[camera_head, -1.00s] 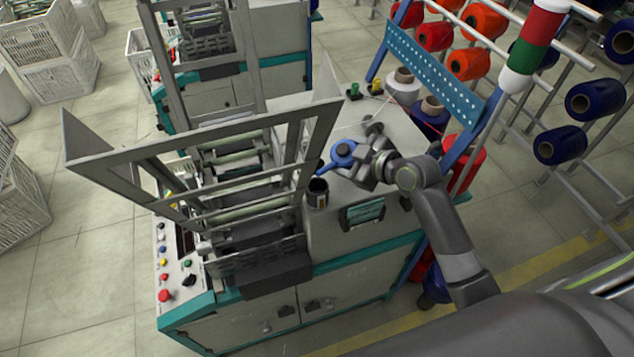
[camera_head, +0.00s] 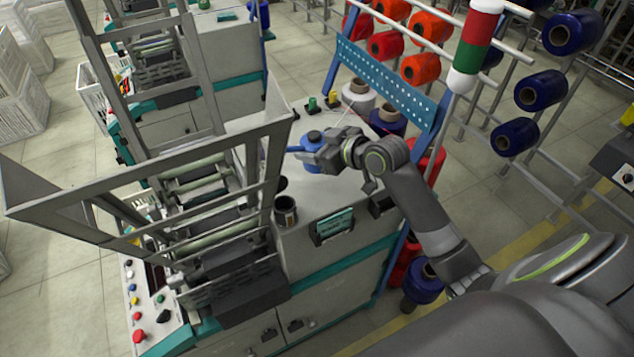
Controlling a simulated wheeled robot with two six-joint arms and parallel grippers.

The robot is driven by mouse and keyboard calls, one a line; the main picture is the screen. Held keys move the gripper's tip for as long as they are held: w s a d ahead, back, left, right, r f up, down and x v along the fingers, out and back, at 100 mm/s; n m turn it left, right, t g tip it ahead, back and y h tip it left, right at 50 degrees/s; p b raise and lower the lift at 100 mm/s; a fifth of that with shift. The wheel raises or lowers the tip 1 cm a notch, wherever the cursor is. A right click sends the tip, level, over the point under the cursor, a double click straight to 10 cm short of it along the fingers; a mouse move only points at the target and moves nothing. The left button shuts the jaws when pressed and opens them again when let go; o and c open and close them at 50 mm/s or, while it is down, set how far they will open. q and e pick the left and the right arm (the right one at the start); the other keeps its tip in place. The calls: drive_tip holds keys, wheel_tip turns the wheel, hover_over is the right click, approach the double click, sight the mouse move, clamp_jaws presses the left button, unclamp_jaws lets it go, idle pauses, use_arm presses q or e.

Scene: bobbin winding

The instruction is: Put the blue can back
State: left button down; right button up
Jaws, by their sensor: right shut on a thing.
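The blue can (camera_head: 311,160), a small oil can with a dark cap and a thin spout pointing left, is at the grey top of the winding machine (camera_head: 335,193). My right gripper (camera_head: 318,157) reaches in from the right and is shut on the can, hiding part of its body. I cannot tell whether the can's base touches the machine top. An open dark cup (camera_head: 286,211) stands at the machine's edge, in front of the can. My left gripper is not in view.
A tall grey frame (camera_head: 150,165) rises left of the can. Green and yellow small spools (camera_head: 333,99), a white cone (camera_head: 359,95) and a blue perforated plate (camera_head: 385,82) are behind. A rack of red and blue bobbins (camera_head: 540,90) stands right.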

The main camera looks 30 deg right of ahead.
sight(322, 131)
drive_tip(key=d+r+m, duration=0.1)
drive_tip(key=w+d+r+m+t+h, duration=0.1)
drive_tip(key=shift+w+d+r, duration=0.1)
drive_tip(key=shift+w+r, duration=0.1)
drive_tip(key=shift+r, duration=0.2)
drive_tip(key=shift+m+h, duration=0.3)
wheel_tip(322, 131, down, 9)
drive_tip(key=shift+f+p, duration=0.1)
drive_tip(key=shift+p, duration=0.55)
drive_tip(key=shift+f, duration=0.2)
drive_tip(key=shift+f, duration=0.2)
drive_tip(key=o, duration=1)
drive_tip(key=shift+o, duration=0.2)
drive_tip(key=shift+r, duration=0.15)
